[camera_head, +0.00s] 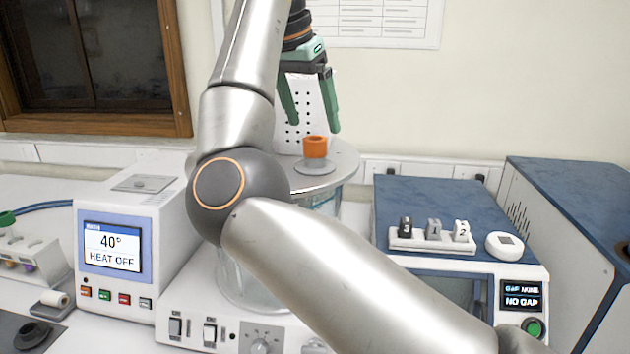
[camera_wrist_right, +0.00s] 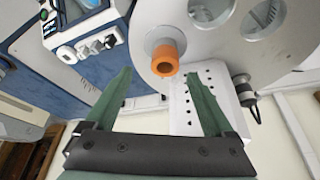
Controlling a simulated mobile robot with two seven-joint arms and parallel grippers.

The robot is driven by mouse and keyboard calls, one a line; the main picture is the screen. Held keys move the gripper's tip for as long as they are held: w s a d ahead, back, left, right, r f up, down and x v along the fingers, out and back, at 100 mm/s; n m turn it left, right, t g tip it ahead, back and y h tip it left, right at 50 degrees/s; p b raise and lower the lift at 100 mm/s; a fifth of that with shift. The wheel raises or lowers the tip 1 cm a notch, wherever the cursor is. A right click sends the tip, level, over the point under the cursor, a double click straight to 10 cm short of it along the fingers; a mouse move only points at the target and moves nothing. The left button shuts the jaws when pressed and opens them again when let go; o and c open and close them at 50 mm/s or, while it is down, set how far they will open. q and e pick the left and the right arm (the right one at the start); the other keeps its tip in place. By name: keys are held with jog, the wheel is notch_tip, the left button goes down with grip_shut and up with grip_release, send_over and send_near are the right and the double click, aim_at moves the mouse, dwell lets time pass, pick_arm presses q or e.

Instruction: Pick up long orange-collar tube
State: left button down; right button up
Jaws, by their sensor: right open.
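The long orange-collar tube (camera_head: 315,147) stands upright in the round grey lid of a glass vessel. Only its orange collar and a short grey part below it show clearly above the lid; the rest is hidden. My right gripper (camera_head: 314,125) is open and points down above the collar, with its green fingers apart and empty. In the right wrist view the orange collar (camera_wrist_right: 165,60) appears just beyond and between the fingertips of the right gripper (camera_wrist_right: 158,76). My left gripper is not in view.
The vessel lid (camera_head: 343,163) has other round openings in the wrist view. A perforated white plate (camera_head: 305,95) rises behind the collar. A heater box (camera_head: 110,247) reading 40° stands left, a blue-topped device (camera_head: 440,205) right. My right arm hides much of the vessel.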

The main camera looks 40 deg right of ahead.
aim_at(313, 139)
jog(key=shift+w+x, duration=0.15)
jog(key=shift+x, duration=1.25)
jog(key=shift+w+x, duration=0.15)
jog(key=shift+x, duration=1.25)
jog(key=shift+a, duration=0.1)
grip_shut()
